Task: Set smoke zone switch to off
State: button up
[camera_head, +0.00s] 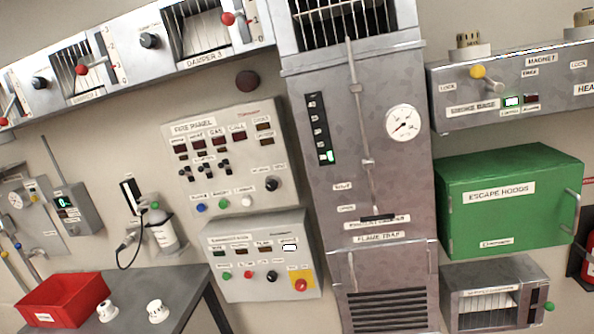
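The fire panel (250,183) is a pale box on the wall, left of centre and tilted in the picture. Several dark red displays (200,145) run across its upper part under small labels. The leftmost label seems to read smoke, but it is too small to be sure. Below the displays is a group of small black zone switches (197,170). Their off and on markings and exact positions are too small to read. Nothing covers the panel. My gripper does not show in this view and nothing is seen touching the switches.
Below the fire panel is a second box (262,262) with buttons and a red knob on yellow. A tall grey flame trap cabinet (390,190) stands to the right. A dark table (190,290) with a red bin (62,300) is at lower left. A green escape hoods box (510,222) hangs right.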

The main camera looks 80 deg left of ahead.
aim_at(181, 173)
jog(key=u, duration=2.55)
